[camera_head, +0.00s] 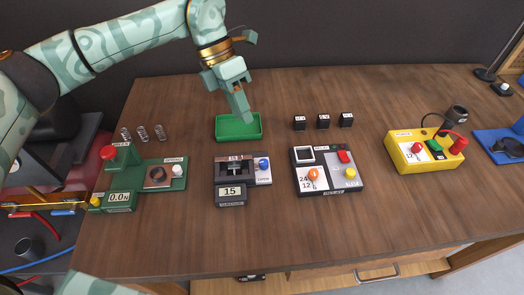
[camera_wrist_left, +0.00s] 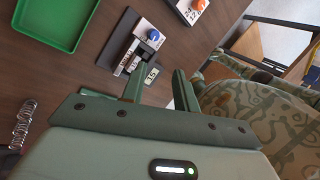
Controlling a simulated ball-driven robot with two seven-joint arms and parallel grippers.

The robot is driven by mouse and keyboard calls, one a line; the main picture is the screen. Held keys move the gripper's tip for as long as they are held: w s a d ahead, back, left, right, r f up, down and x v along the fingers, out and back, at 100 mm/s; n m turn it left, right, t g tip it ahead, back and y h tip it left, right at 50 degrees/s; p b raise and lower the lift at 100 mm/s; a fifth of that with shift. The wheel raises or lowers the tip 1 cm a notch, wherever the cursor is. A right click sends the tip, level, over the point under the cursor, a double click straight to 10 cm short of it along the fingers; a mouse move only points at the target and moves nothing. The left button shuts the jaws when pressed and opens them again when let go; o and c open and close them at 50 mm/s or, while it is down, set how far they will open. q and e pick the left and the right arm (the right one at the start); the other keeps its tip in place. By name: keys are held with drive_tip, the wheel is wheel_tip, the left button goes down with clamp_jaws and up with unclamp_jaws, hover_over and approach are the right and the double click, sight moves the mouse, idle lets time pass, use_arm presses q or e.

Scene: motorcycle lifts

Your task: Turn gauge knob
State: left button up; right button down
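My left gripper (camera_head: 240,112) hangs above the green tray, pointing down at the table. In the left wrist view its two fingers (camera_wrist_left: 158,72) stand apart with nothing between them. A dark gauge block (camera_head: 231,192) with a "15" display and a blue knob (camera_head: 264,163) sits in front of the tray. The block (camera_wrist_left: 128,58) and its blue knob (camera_wrist_left: 153,35) also show beyond the fingers in the left wrist view. Which knob is the gauge knob is not marked readably. My right gripper is not in view.
The green tray (camera_head: 220,129) looks empty. A green force tester (camera_head: 130,182) with a red knob and several springs are left. A black-grey box (camera_head: 327,187) with orange and yellow knobs, small black blocks (camera_head: 323,122) and a yellow meter (camera_head: 402,161) are right. The table front is clear.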

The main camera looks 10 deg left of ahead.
use_arm(q)
drive_tip(key=n, duration=0.4)
drive_tip(key=n+t+b, duration=0.1)
drive_tip(key=n+b, duration=0.1)
drive_tip(key=n, duration=1.7)
approach(264, 161)
drive_tip(key=x, duration=0.9)
